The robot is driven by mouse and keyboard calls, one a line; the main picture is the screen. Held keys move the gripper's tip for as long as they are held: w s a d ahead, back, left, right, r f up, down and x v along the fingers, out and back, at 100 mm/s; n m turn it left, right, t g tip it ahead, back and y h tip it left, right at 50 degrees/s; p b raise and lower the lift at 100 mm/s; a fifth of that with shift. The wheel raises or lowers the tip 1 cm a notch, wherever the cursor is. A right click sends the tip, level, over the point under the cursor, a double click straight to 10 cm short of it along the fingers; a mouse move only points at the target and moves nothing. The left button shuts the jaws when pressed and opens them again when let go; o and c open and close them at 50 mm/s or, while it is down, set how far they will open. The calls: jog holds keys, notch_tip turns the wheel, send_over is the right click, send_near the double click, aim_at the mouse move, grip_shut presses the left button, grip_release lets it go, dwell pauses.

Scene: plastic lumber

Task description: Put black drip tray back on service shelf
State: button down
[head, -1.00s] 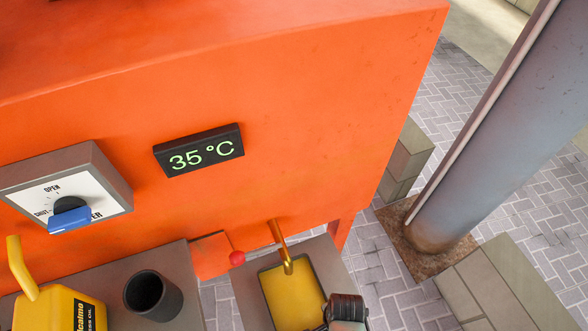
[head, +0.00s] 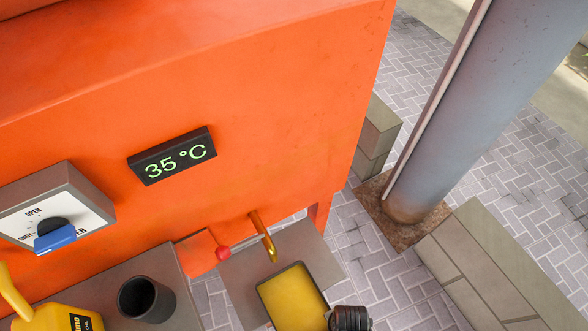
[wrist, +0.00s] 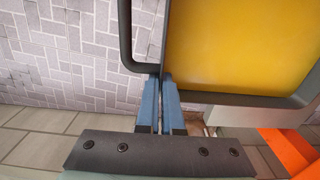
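The black drip tray (head: 281,273) holds yellow liquid (head: 293,298) and is in the lower middle of the head view. My gripper (head: 340,318) is at its right front side, partly cut off by the frame. In the wrist view my gripper's blue fingers (wrist: 160,105) are closed on the tray's dark handle, where it meets the tray wall (wrist: 240,98). The tray's front end is outside the head view. A grey plate (head: 318,250) under the brass spout (head: 262,238) shows behind the tray. A grey shelf (head: 110,283) is at the left.
An orange machine (head: 260,110) fills the back, with a temperature display (head: 172,155) and a blue-handled valve (head: 53,235). A black cup (head: 146,299) and a yellow oil can (head: 55,318) stand on the left shelf.

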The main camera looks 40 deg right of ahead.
jog(key=shift+s+a+p, duration=0.2)
jog(key=shift+s+p, duration=0.05)
jog(key=shift+s, duration=0.7)
jog(key=shift+s+a+p, duration=0.25)
jog(key=shift+s+p, duration=0.05)
jog(key=shift+s, duration=0.6)
jog(key=shift+s+a+p, duration=0.2)
jog(key=shift+s+p, duration=0.05)
jog(key=shift+s, duration=0.7)
notch_tip(320, 180, up, 4)
jog(key=p, duration=0.4)
jog(key=shift+w, duration=0.15)
